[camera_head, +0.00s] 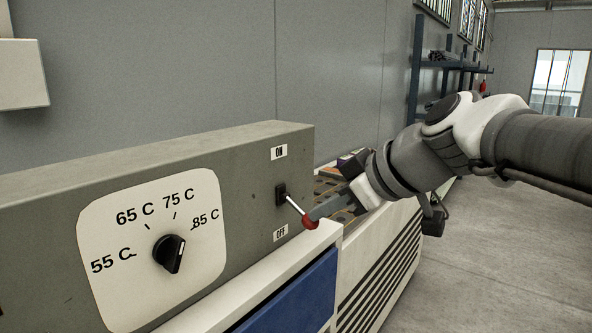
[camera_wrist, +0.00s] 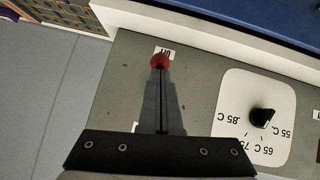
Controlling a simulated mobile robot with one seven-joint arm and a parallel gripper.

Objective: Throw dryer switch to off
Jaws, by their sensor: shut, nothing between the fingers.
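The dryer switch (camera_head: 295,206) is a metal lever with a red ball knob (camera_head: 310,223) on the grey control box. It slants outward and down, with the knob near the height of the OFF label (camera_head: 280,233); the ON label (camera_head: 279,152) is above. My gripper (camera_head: 316,213) reaches in from the right, its fingers shut and empty, tips at the red knob, touching it or very close. In the wrist view the knob (camera_wrist: 160,61) shows just beyond the fingertips (camera_wrist: 160,74), over the OFF label (camera_wrist: 164,50). The fingers hide the lever's shaft there.
A temperature dial (camera_head: 169,253) on a white plate is left of the switch. A white ledge with a blue panel (camera_head: 292,296) runs below the box. A shelf rack (camera_head: 450,65) stands farther back. The floor (camera_head: 490,240) at right is clear.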

